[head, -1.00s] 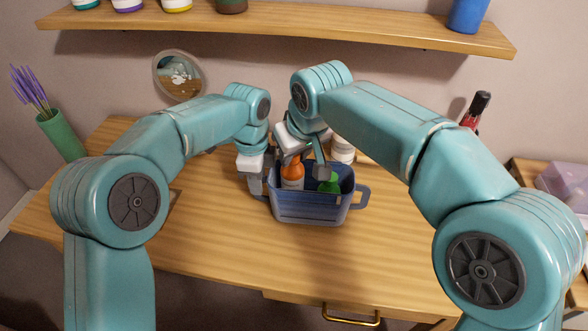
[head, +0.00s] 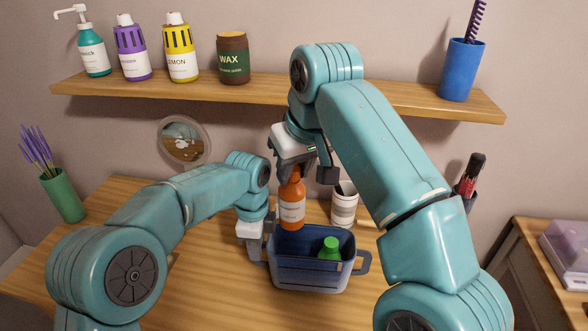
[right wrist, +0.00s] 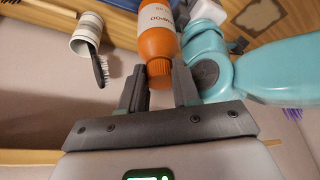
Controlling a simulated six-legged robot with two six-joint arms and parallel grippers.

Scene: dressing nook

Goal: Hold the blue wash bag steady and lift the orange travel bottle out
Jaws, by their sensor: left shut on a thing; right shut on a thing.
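The blue wash bag (head: 312,275) stands upright on the wooden table, with a green-capped bottle (head: 330,249) inside it. My left gripper (head: 258,258) is shut on the bag's left side. The orange travel bottle (head: 292,206) with a white label is above the bag's back left part, upright in the head view. My right gripper (head: 290,172) is shut on its top. In the right wrist view the bottle (right wrist: 157,40) has its ribbed cap between the fingers (right wrist: 160,90). Its lowest edge looks at or just above the bag's rim.
A white cup (head: 344,206) stands behind the bag, and a brush lies in it in the right wrist view (right wrist: 99,68). A wall shelf (head: 270,88) with several bottles hangs above. The table's front right is clear.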

